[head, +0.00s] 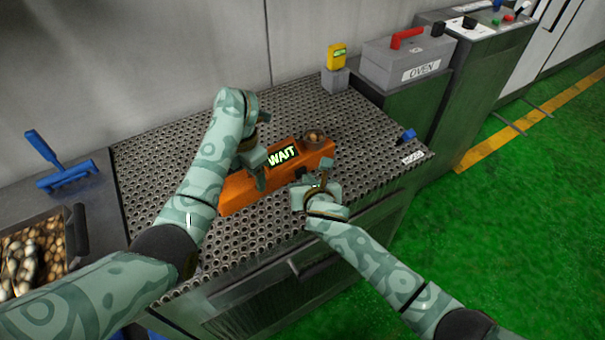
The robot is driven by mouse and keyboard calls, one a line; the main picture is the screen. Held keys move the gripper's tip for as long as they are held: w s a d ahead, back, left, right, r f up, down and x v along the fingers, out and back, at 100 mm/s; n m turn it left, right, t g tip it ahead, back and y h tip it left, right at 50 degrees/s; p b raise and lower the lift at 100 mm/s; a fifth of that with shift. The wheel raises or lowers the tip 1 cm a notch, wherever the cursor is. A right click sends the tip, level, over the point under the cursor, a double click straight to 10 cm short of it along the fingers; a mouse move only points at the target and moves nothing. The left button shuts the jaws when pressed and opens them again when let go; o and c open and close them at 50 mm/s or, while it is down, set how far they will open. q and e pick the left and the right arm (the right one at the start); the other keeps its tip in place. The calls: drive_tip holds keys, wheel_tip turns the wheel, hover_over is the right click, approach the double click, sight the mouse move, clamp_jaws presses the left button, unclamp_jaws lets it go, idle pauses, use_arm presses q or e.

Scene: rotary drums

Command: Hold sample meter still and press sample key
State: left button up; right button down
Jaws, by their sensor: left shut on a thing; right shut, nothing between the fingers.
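The orange sample meter (236,194) lies on the perforated metal table top (190,150). Its lit display reads "WAIT". A small brown cup (315,137) is at its right end. My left gripper (260,176) is shut on the meter's body, left of the display, and covers part of it. My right gripper (321,180) is shut and empty at the meter's front side, close to its right half; whether it touches the meter I cannot tell. The sample key cannot be made out, and the grippers hide part of the meter's front.
A yellow device (337,56) stands on a grey block at the table's back. A grey box marked "OVEN" (405,62) is at the back right. A blue-handled item (407,135) is at the table's right edge. A tray (73,240) of mushrooms and a blue tool (60,165) are at left.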

use_arm(q)
drive_tip(key=shift+s+f, duration=0.2)
drive_tip(key=shift+f, duration=0.1)
use_arm(e)
drive_tip(key=shift+s+d, duration=0.4)
drive_tip(key=shift+s, duration=0.1)
drive_tip(key=shift+s+d, duration=0.8)
drive_tip(key=shift+s, duration=0.2)
drive_tip(key=shift+s+d, duration=0.75)
drive_tip(key=shift+s, duration=0.25)
use_arm(q)
drive_tip(key=o, duration=1.6)
drive_tip(key=shift+r, duration=0.15)
use_arm(e)
drive_tip(key=shift+r, duration=0.15)
use_arm(q)
drive_tip(key=shift+w+r+p, duration=0.15)
drive_tip(key=shift+r+p, duration=0.1)
drive_tip(key=shift+p, duration=0.2)
use_arm(e)
drive_tip(key=shift+w+r, duration=0.1)
drive_tip(key=shift+r, duration=0.25)
use_arm(q)
drive_tip(key=shift+w+r, duration=0.1)
drive_tip(key=shift+r, duration=0.05)
